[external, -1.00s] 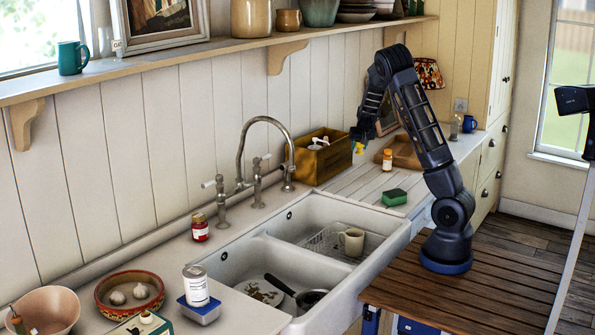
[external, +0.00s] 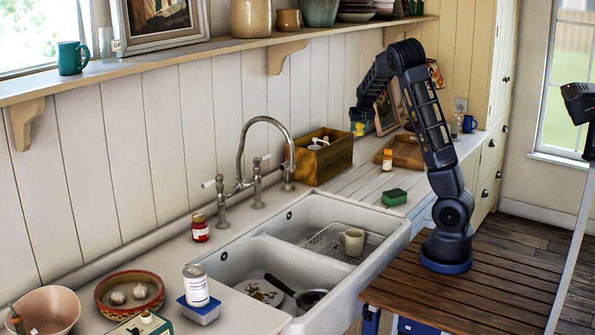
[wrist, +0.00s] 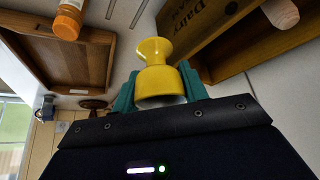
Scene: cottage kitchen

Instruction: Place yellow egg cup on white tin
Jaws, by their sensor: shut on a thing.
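The yellow egg cup (external: 360,129) is held in the air by my gripper (external: 359,117), above the back of the counter near the wooden box. In the wrist view the egg cup (wrist: 154,52) sits between the two teal fingers of my gripper (wrist: 158,88), which is shut on it. The white tin (external: 196,285), a can with a printed label, stands upright at the front left, on a small blue-and-white container (external: 199,312) left of the sink. My gripper is far from it.
A wooden box (external: 322,157) with things in it stands behind the sink. An orange-labelled bottle (external: 387,160), a wooden tray (external: 405,152) and a green sponge (external: 394,197) are on the right counter. A tall faucet (external: 240,150) and a red-labelled jar (external: 199,228) stand between egg cup and tin.

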